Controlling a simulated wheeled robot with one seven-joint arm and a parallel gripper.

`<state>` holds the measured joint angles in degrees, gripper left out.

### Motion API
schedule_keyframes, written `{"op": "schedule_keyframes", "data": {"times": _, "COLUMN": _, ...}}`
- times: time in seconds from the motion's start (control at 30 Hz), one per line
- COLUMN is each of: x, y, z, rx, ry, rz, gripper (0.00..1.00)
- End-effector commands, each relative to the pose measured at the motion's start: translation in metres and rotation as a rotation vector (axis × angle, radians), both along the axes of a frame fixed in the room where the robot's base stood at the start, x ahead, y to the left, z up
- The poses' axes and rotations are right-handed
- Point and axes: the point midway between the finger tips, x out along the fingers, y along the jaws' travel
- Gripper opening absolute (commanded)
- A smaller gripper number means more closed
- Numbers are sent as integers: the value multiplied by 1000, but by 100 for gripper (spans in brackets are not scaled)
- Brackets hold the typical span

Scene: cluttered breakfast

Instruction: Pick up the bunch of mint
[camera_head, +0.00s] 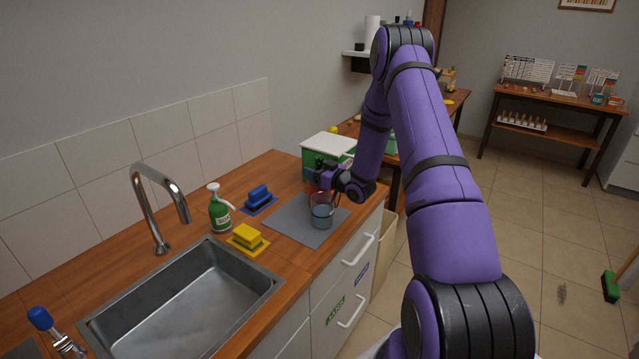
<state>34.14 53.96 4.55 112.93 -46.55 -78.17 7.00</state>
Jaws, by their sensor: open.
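I cannot make out a bunch of mint for certain in the head view. My gripper (318,187) is open, over the grey mat on the counter. It is at or just above the rim of a clear glass with bluish contents (321,214). From this angle I cannot tell whether the fingers touch the glass, and nothing is clearly held. The arm and gripper hide part of the counter behind.
The grey mat (285,226) has a green and white box (327,148) behind it. A blue sponge (258,193), yellow sponge (246,235), green soap bottle (220,210) and sink (190,300) lie left.

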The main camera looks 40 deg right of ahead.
Motion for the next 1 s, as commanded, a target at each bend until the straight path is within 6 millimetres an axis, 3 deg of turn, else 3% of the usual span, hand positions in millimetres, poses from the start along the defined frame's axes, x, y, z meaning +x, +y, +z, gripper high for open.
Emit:
{"op": "schedule_keyframes", "data": {"times": 0.2, "x": 0, "y": 0, "z": 0, "rx": 0, "ry": 0, "rz": 0, "gripper": 62}}
{"op": "schedule_keyframes", "data": {"times": 0.43, "x": 0, "y": 0, "z": 0, "rx": 0, "ry": 0, "rz": 0, "gripper": 11}}
{"op": "schedule_keyframes", "data": {"times": 0.77, "x": 0, "y": 0, "z": 4, "rx": -1, "ry": -1, "rz": 0, "gripper": 11}}
{"op": "schedule_keyframes", "data": {"times": 1.0, "x": 1, "y": 0, "z": 39, "rx": -3, "ry": -4, "rz": 0, "gripper": 11}}
